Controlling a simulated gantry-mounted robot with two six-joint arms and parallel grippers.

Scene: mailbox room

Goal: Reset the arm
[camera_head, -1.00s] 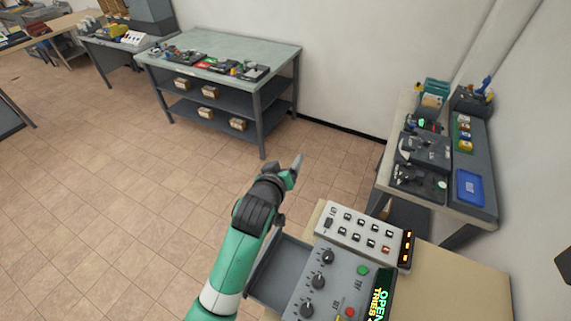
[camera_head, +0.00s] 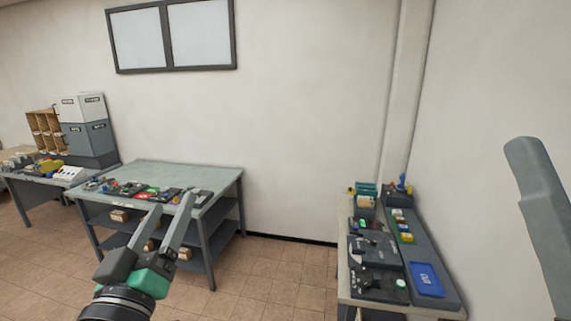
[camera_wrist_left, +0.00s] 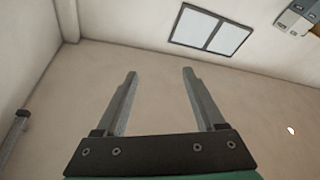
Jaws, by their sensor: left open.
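My left gripper (camera_head: 173,203) is raised in the lower left of the head view, in front of the green-topped workbench in the picture. Its two grey fingers point up and stand apart, with nothing between them. The left wrist view shows the same open gripper (camera_wrist_left: 159,72) against a bare wall. A large grey finger-like part at the right edge of the head view seems to belong to my right arm; its jaw state does not show.
The workbench (camera_head: 190,171) carries small devices and has boxes on its shelves. A side table (camera_head: 352,290) at right holds devices and a blue tray (camera_head: 427,280). A desk with cabinets (camera_head: 88,128) stands at far left. Tiled floor (camera_head: 270,272) between the tables is clear.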

